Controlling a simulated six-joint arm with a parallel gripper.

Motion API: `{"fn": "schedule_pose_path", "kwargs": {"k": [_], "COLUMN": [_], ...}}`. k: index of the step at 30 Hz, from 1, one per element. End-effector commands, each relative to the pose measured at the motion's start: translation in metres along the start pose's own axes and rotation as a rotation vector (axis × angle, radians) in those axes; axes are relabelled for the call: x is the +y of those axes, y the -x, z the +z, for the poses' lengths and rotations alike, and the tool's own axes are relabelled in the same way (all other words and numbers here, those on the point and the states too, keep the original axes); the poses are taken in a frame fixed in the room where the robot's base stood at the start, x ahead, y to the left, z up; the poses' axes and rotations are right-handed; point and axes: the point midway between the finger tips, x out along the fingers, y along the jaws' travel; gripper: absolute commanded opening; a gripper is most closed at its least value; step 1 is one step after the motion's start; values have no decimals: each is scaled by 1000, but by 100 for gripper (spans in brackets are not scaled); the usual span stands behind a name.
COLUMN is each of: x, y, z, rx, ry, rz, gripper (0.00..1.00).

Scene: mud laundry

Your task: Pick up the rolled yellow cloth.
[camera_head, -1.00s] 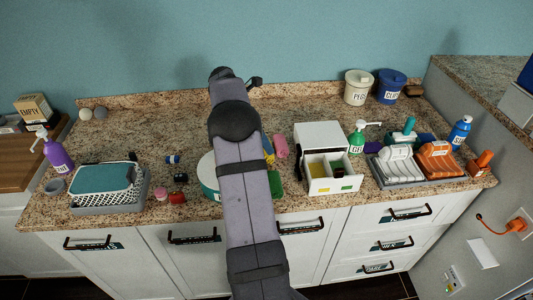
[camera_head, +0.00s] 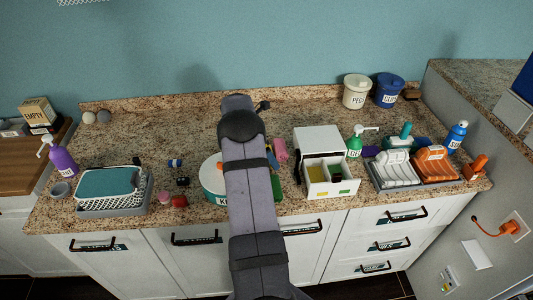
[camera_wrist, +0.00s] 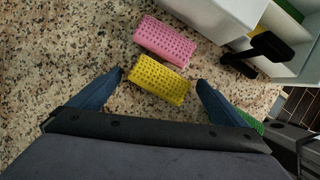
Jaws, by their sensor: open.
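The rolled yellow cloth (camera_wrist: 160,80) lies on the speckled countertop in the wrist view. It has a dotted, waffle-like texture and lies slightly tilted across the picture. My gripper (camera_wrist: 161,79) is open and empty, with one blue finger on each side of the cloth and a gap at both ends. I cannot tell how high the fingertips are above the counter. In the head view my own arm hides the yellow cloth and most of the gripper.
A rolled pink cloth (camera_wrist: 163,39) lies just beyond the yellow one; it also shows in the head view (camera_head: 280,149). A white drawer box (camera_head: 318,140) stands to the right, its drawer open. A round teal-and-white container (camera_head: 211,180) stands left of my arm. Counter left of the cloths is bare.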

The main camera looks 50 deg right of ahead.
Motion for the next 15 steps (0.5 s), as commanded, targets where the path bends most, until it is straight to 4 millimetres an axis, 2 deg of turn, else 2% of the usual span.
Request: {"fn": "schedule_pose_path", "kwargs": {"k": [7, 8, 13, 15], "x": [0, 0, 0, 0], "y": [-2, -2, -2, -2], "z": [0, 0, 0, 0], "rx": [0, 0, 0, 0], "ry": [0, 0, 0, 0], "rz": [1, 1, 1, 1], "gripper": [97, 95, 54, 53]}}
